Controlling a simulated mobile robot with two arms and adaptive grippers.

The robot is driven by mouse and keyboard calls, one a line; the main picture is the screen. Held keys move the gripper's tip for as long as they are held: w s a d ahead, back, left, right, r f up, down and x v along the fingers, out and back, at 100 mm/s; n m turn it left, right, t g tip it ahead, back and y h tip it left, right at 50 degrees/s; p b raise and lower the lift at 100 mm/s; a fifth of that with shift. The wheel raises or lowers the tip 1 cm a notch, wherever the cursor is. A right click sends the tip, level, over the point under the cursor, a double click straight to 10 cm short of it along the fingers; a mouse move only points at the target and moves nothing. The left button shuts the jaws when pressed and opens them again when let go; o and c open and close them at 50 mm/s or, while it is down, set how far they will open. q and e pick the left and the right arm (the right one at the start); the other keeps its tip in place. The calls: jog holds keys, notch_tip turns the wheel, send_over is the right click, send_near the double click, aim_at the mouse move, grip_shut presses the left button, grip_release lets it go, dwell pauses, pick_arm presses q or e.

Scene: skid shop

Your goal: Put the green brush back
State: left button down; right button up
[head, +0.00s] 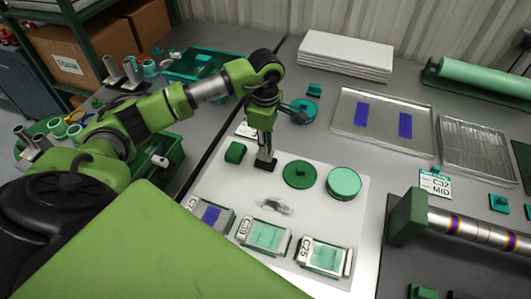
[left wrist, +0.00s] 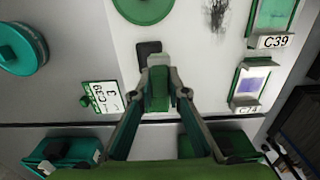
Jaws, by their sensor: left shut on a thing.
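My left gripper (head: 265,153) points down over the left part of the white mat (head: 345,197). It is shut on the green brush (left wrist: 158,88), whose green part shows between the fingers in the left wrist view. A dark foot (left wrist: 148,48) shows just past the fingertips, low over or on the mat; I cannot tell whether it touches. The fingers hide much of the brush. A dark smudge (head: 270,206) lies on the mat near the gripper. My right gripper is not in view.
A green block (head: 235,152) stands just left of the gripper. Two green discs (head: 300,174) (head: 343,183) lie to its right. Labelled cases, including C39 (head: 265,237) and C25 (head: 325,256), line the mat's front. A metal tray (head: 381,137) lies behind.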

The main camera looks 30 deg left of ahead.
pick_arm(q)
jog(key=shift+w+a+f, duration=0.25)
jog(key=shift+w+f, duration=0.15)
jog(key=shift+f, duration=0.3)
jog(key=shift+w+a+f+b, duration=0.15)
jog(key=shift+w+b, duration=0.1)
jog(key=shift+b, duration=0.15)
jog(key=shift+w+f+b, duration=0.1)
jog(key=shift+f+b, duration=0.2)
notch_tip(320, 180, down, 3)
jog(key=shift+w+a+f+b, duration=0.15)
jog(key=shift+f+b, duration=0.05)
jog(key=shift+b, duration=0.8)
jog(key=shift+r, duration=0.1)
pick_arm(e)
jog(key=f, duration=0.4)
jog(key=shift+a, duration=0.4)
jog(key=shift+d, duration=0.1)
pick_arm(q)
jog(key=c, duration=2)
grip_release()
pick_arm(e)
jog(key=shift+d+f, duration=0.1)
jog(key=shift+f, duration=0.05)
